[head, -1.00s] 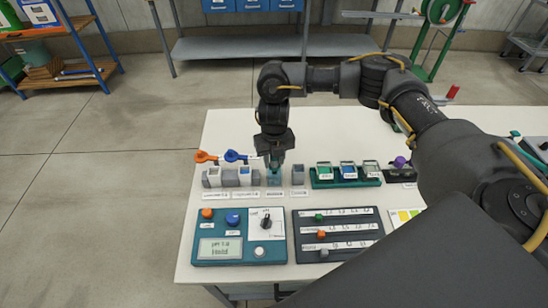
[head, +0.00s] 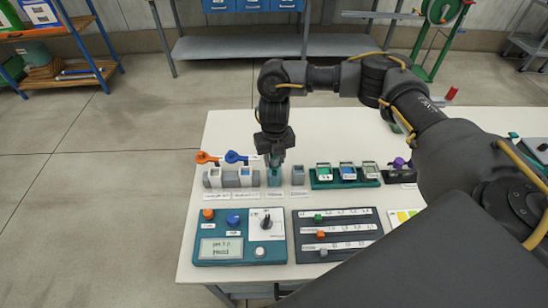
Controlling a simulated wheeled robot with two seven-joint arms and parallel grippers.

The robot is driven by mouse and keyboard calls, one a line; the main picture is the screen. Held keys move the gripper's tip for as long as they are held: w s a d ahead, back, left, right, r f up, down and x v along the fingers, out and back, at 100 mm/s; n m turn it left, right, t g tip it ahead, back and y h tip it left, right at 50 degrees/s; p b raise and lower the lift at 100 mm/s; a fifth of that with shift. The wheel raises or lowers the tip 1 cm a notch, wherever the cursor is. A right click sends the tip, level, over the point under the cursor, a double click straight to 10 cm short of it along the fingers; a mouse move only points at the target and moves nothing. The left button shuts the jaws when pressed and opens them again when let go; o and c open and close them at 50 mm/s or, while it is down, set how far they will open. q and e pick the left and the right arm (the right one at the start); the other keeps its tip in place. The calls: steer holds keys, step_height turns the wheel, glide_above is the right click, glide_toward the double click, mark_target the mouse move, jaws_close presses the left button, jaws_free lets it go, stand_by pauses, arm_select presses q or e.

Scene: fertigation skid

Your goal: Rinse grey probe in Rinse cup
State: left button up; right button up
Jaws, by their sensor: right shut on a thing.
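My right gripper (head: 275,160) points straight down over the teal, see-through cup (head: 274,179) in the row on the table, which I take for the Rinse cup; its label is too small to read. The gripper is shut on a thin thing, most likely the grey probe, which its fingers mostly hide. The fingertips are at the cup's mouth; how deep the probe's tip sits I cannot tell. My left gripper is not in view.
Orange (head: 206,158) and blue (head: 236,157) probes stand left of the cup. A grey cup (head: 298,176) stands close on its right, then a green rack (head: 345,182) of bottles. A teal meter (head: 238,247) and a dark panel (head: 338,235) lie in front.

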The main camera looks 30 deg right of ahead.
steer(key=shift+f+b, duration=0.6)
steer(key=shift+f, duration=0.25)
steer(key=shift+r, duration=0.2)
steer(key=shift+r+p, duration=0.7)
steer(key=shift+p, duration=0.15)
steer(key=shift+f, duration=0.15)
steer(key=shift+f+b, duration=0.6)
steer(key=shift+f, duration=0.1)
